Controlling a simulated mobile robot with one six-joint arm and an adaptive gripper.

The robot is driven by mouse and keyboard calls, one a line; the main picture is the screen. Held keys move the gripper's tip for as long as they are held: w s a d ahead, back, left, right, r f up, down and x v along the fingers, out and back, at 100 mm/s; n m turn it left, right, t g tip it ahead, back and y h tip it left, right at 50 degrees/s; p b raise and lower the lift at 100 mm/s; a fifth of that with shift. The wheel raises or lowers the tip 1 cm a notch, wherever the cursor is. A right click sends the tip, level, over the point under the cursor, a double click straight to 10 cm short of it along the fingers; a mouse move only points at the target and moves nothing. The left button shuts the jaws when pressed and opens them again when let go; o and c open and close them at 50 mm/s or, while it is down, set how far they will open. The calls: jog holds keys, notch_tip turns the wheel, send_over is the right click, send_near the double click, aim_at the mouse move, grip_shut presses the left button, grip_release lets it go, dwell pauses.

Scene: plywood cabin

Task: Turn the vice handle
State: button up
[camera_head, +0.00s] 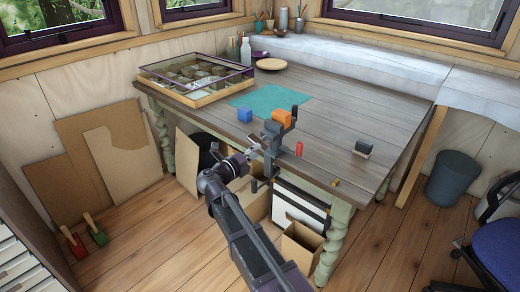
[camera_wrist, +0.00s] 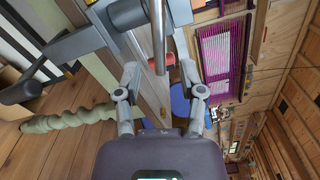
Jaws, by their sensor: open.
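The grey vice (camera_head: 271,138) is clamped at the table's near edge, with an orange block (camera_head: 281,118) at its top. In the wrist view, grey vice parts (camera_wrist: 85,42) fill the upper left. A thin metal bar (camera_wrist: 158,38), apparently the vice handle, runs down between my fingers. My gripper (camera_head: 252,151) is at the near side of the vice. In the wrist view my gripper (camera_wrist: 148,48) is open, its fingers on either side of the bar. I cannot tell whether either finger touches it.
A blue cube (camera_head: 245,115), a red cylinder (camera_head: 299,148) and a small dark-based block (camera_head: 363,148) stand on the wooden table (camera_head: 350,105). A glass-lidded case (camera_head: 195,78) lies at the back left. Cardboard boxes (camera_head: 300,244) stand below the near edge.

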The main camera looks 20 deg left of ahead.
jog(key=v, duration=0.8)
jog(key=shift+s, duration=0.2)
dwell(0.4)
